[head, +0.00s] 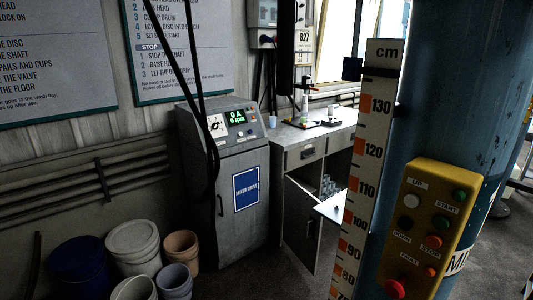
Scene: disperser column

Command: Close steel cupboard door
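A grey steel cupboard (308,152) stands under a worktop in the middle of the head view, with a drawer at its top. Its door (300,225) appears to stand open. A dark opening shows above and beside the door, with small glassware (328,188) inside. A dark upright handle shows on the door. A pale flat surface (328,207) lies at the right of the opening; I cannot tell what it belongs to. The cupboard's right side is hidden behind the ruler and column. Neither of my grippers is in view.
A blue column (462,90) with a cm ruler (370,150) and a yellow button box (430,225) fills the right foreground. A grey mixer drive cabinet (228,185) stands left of the cupboard. Several buckets (133,245) crowd the lower left. Dark cables hang in front.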

